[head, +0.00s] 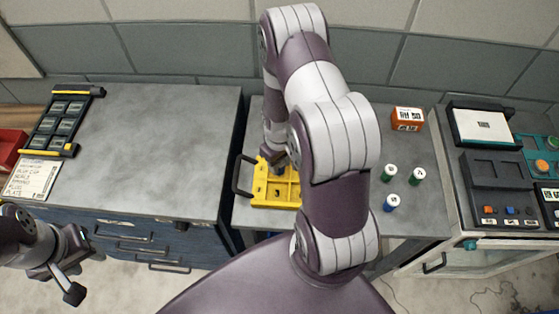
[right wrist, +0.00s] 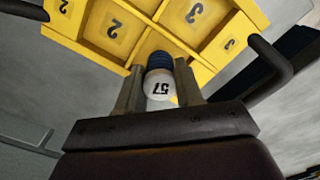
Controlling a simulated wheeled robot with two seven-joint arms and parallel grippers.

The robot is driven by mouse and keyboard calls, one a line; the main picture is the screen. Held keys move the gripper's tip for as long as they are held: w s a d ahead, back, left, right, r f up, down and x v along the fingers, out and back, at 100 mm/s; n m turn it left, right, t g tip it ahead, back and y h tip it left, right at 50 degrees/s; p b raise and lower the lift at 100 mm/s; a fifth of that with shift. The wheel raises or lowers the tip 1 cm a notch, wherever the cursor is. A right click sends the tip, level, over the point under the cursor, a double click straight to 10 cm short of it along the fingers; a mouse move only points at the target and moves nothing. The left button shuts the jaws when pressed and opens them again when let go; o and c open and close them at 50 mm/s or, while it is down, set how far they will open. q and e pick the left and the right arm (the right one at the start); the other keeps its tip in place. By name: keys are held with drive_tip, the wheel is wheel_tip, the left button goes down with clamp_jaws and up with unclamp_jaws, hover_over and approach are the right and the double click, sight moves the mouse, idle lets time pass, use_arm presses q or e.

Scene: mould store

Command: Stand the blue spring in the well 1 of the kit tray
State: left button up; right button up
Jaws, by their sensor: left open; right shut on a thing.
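The yellow kit tray (head: 262,199) stands on the grey worktop, partly hidden by my right arm. In the right wrist view its yellow walls (right wrist: 147,47) part wells with numbers; I read 2 and 3, but no 1. My right gripper (right wrist: 160,78) is shut on the blue spring (right wrist: 160,61), which has a white end marked 57. The spring's blue end points toward the tray; I cannot tell whether it touches it. In the head view a blue-grey bit shows at the tray's back edge beside my arm. My left gripper (head: 76,279) is open and empty, low at the left.
Two green-bodied pieces (head: 390,172) (head: 418,176) and another blue one (head: 392,203), all white-topped, stand right of my arm. An orange box (head: 407,119) is behind them. A dark rack (head: 66,120) and a card (head: 38,177) lie far left. The left worktop (head: 160,150) is clear.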

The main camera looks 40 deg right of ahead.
drive_tip(key=o, duration=1.2)
drive_tip(key=shift+c, duration=0.2)
drive_tip(key=c, duration=0.4)
drive_tip(key=shift+o, duration=0.2)
drive_tip(key=shift+r, duration=0.1)
drive_tip(key=shift+r+p, duration=0.7)
drive_tip(key=shift+p, duration=0.05)
drive_tip(key=shift+r+p, duration=2.75)
drive_tip(key=shift+r, duration=0.3)
